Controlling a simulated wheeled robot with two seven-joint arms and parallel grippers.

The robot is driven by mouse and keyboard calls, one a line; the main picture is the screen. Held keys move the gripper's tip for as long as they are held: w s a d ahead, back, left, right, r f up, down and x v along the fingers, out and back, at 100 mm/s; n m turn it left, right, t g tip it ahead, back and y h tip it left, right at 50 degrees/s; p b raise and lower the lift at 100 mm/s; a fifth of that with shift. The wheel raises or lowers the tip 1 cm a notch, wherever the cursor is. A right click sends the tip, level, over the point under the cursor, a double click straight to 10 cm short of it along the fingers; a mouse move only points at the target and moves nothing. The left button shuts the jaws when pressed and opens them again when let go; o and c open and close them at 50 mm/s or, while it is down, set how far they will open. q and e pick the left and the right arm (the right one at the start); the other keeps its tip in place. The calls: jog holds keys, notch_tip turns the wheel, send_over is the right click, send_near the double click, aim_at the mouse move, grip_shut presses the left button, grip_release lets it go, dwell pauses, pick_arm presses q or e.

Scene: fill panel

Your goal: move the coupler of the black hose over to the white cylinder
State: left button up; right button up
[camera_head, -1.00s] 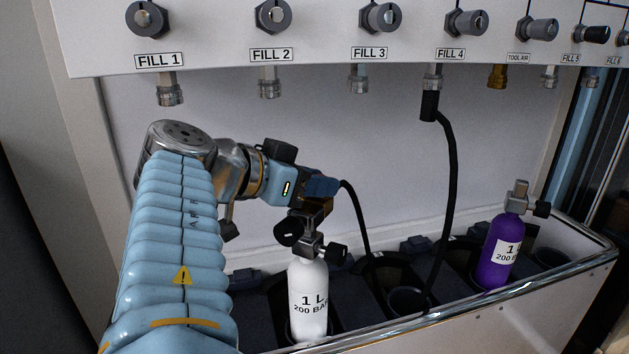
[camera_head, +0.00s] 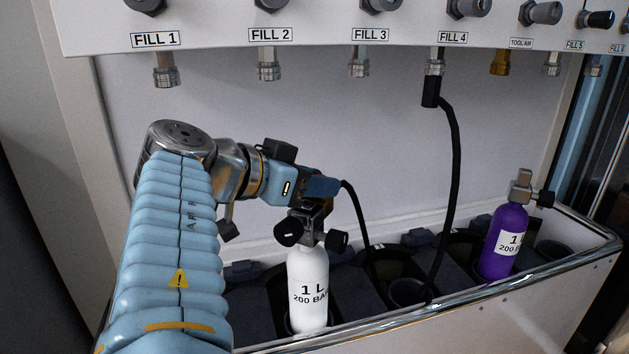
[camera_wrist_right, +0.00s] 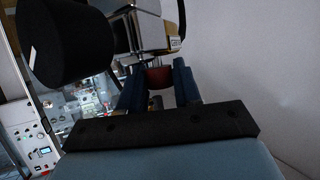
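The white cylinder (camera_head: 308,285) stands upright in the trough, labelled 1 L 200 BAR, with a black-knobbed valve (camera_head: 311,232) on top.
A purple cylinder (camera_head: 505,240) stands farther right in the trough (camera_head: 480,298). An empty round holder (camera_head: 407,292) lies between the cylinders. The fill panel (camera_head: 320,28) overhangs above, with several downward outlets, including FILL 2 (camera_head: 269,68).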

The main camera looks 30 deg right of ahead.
jog(key=o, duration=0.4)
jog(key=p+v, duration=0.3)
jog(key=v, duration=1.1)
